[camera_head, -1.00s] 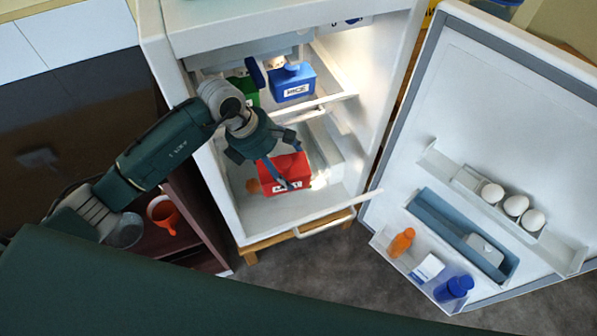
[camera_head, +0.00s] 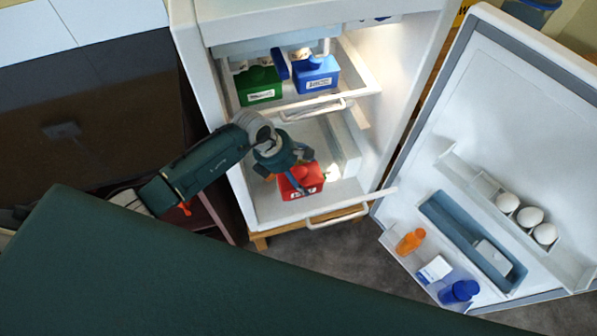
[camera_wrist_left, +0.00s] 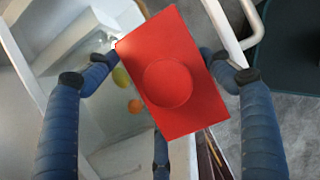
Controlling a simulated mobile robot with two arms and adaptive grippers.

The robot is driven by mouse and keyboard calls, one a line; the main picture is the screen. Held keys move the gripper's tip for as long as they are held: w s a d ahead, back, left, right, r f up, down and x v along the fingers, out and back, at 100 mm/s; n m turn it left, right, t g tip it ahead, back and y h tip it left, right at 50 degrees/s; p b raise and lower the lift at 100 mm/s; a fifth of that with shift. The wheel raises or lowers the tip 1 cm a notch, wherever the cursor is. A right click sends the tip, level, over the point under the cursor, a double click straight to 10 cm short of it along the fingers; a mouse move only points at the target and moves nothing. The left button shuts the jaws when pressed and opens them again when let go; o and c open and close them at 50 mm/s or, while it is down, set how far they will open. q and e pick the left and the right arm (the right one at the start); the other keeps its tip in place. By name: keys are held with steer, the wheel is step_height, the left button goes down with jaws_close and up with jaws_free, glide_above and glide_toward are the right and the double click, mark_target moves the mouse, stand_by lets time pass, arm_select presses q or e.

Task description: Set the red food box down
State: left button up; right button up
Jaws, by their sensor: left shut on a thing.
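The red food box (camera_head: 302,181) is in my left gripper (camera_head: 296,172), over the lower pull-out drawer (camera_head: 335,190) of the open fridge. In the left wrist view the box (camera_wrist_left: 190,100) shows its red top with a round raised lid, tilted in the picture, with blue fingers on both sides of it. My left gripper is shut on the box. Whether the underside of the box touches anything is hidden. My right gripper is not in view.
A green box (camera_head: 259,86) and a blue box (camera_head: 316,75) stand on the upper shelf. The open door (camera_head: 480,110) at right holds several eggs, an orange bottle (camera_head: 410,241) and a blue bottle (camera_head: 459,291). A dark counter (camera_head: 90,120) lies left.

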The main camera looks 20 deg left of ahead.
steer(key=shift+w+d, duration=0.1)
arm_select(q)
steer(key=shift+f, duration=0.1)
steer(key=o, duration=1.4)
steer(key=shift+c, duration=0.2)
steer(key=shift+o, duration=0.4)
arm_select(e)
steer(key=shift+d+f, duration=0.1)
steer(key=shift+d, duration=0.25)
arm_select(q)
steer(key=shift+a+r, duration=0.1)
steer(key=shift+r, duration=0.25)
steer(key=b+v, duration=0.1)
steer(key=v, duration=0.6)
steer(key=shift+s, duration=0.1)
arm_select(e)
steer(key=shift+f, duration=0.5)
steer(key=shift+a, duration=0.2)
